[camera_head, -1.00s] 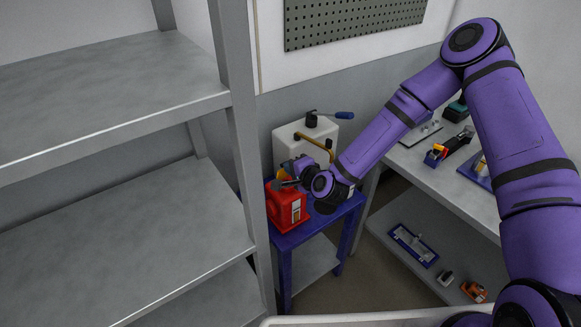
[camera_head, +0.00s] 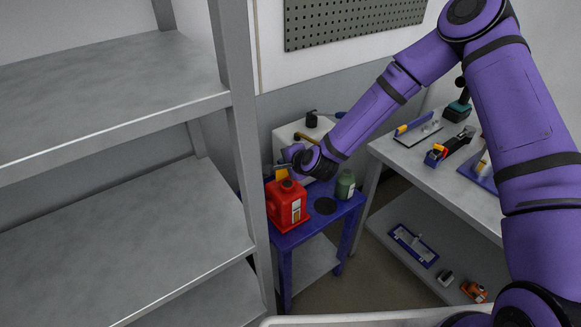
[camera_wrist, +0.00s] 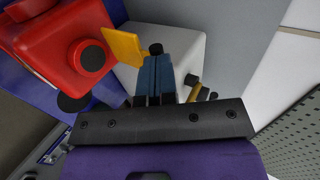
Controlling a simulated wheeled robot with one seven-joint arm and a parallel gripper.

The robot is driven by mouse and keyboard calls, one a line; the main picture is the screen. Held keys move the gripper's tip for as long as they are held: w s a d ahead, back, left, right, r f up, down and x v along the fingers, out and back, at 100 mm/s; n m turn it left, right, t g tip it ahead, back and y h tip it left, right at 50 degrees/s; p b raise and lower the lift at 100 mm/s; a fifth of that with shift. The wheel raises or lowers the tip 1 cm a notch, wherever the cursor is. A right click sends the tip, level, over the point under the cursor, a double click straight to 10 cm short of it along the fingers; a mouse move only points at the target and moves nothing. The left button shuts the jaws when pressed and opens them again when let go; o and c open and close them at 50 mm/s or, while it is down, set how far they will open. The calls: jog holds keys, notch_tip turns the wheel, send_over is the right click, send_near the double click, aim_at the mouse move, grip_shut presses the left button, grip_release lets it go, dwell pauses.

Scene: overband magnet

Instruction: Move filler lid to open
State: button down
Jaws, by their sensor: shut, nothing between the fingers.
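The red can (camera_head: 287,205) stands on the blue table, and its dark round filler neck (camera_head: 287,185) shows on top. The yellow filler lid (camera_head: 283,174) stands raised behind the neck. In the wrist view the lid (camera_wrist: 124,46) is a yellow flap standing off to the side of the dark round filler (camera_wrist: 90,56) and not covering it. My gripper (camera_wrist: 156,66) is shut and empty, its blue fingertips close beside the lid's edge. Whether they touch it I cannot tell. In the head view my gripper (camera_head: 290,153) is above and behind the can, partly hidden by my wrist.
A white tank (camera_head: 287,138) with a black cap (camera_head: 311,118) and brass pipe (camera_head: 307,138) stands close behind my gripper. A green bottle (camera_head: 345,185) stands right of the can on the blue table (camera_head: 310,226). A grey shelf post (camera_head: 243,160) is at the left.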

jog(key=shift+w+a+r+g+h, duration=0.1)
jog(key=shift+w+a+g+h, duration=0.4)
jog(key=shift+w+g, duration=0.15)
jog(key=shift+w+a, duration=0.2)
jog(key=shift+w, duration=0.2)
